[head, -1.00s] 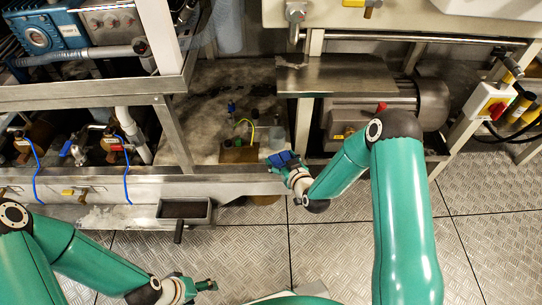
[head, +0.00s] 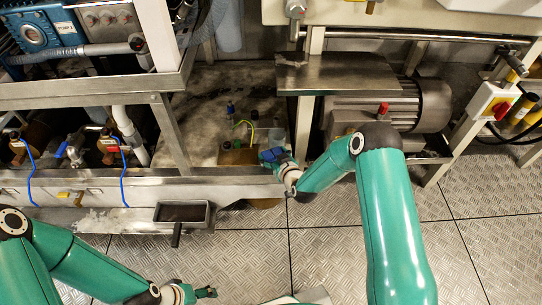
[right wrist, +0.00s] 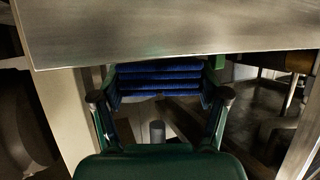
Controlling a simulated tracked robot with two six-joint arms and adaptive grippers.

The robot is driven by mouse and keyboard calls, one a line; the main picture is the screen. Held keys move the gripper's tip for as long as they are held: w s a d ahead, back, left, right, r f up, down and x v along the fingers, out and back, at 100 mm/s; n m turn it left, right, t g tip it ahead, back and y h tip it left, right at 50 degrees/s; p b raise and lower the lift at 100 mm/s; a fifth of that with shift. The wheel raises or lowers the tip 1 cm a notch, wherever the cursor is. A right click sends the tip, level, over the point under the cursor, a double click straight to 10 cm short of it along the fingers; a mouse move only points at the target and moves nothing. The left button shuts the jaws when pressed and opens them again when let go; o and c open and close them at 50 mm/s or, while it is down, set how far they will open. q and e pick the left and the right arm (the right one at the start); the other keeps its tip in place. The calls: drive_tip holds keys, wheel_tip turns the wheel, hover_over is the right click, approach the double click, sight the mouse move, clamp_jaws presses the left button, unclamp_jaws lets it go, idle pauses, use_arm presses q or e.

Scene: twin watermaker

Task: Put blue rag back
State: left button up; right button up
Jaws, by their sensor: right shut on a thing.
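The blue rag (right wrist: 158,80) shows in the right wrist view as stacked blue folds between the fingers of my right gripper (right wrist: 160,95). My right gripper is shut on it.
A metal plate (head: 335,75) hangs over the motor (head: 370,115); a metal edge (right wrist: 180,30) crosses just above the rag in the wrist view. A small open tray (head: 182,213) sticks out at the front. The floor (head: 340,250) is clear.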

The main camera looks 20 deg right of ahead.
drive_tip(key=shift+f, duration=0.25)
drive_tip(key=o, duration=1.2)
drive_tip(key=shift+c, duration=0.2)
drive_tip(key=shift+r, duration=0.15)
drive_tip(key=shift+r, duration=0.2)
drive_tip(key=shift+s+r+p, duration=0.2)
drive_tip(key=shift+p, duration=0.25)
drive_tip(key=p+v, duration=0.3)
drive_tip(key=v, duration=0.8)
drive_tip(key=s+a+f+m+g+y, duration=0.1)
drive_tip(key=s+a+f+g, duration=0.2)
drive_tip(key=s, duration=0.5)
drive_tip(key=s+a+f+m+g, duration=0.1)
drive_tip(key=s+a+f+g, duration=0.1)
drive_tip(key=s+g, duration=0.3)
drive_tip(key=s+a+f+m+g+y, duration=0.1)
drive_tip(key=s+a+f+g, duration=0.2)
drive_tip(key=s, duration=0.9)
drive_tip(key=shift+s+a+f+g+y, duration=0.15)
drive_tip(key=shift+a+f+g+y, duration=0.25)
drive_tip(key=shift+g, duration=0.6)
